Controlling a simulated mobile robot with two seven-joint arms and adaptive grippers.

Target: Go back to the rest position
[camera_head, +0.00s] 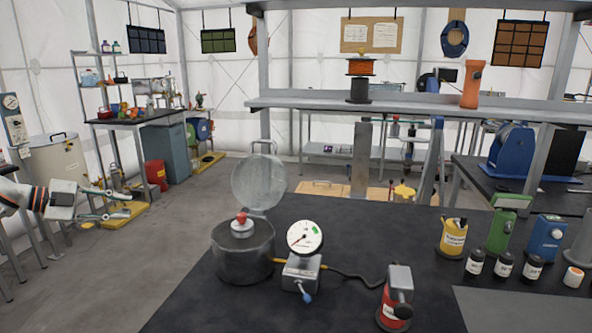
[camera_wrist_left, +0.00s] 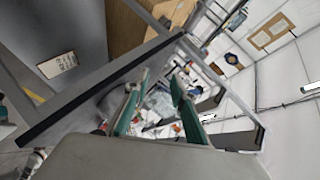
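My left gripper (camera_head: 128,204) comes in from the left edge in the camera_head view. It is over the floor, well left of the dark table (camera_head: 190,300) and clear of it. Its two fingers stand apart with nothing between them. In the left wrist view the gripper (camera_wrist_left: 159,77) also shows two separate green-grey fingers with a gap and no held object. My right gripper is in neither view.
On the dark table stand a dark pot (camera_head: 243,262) with a red-knobbed part, a raised round lid (camera_head: 259,181), a dial gauge (camera_head: 305,238) and a red canister (camera_head: 393,312). A shelf (camera_head: 420,105) spans the table's back. Open floor (camera_head: 150,255) lies left.

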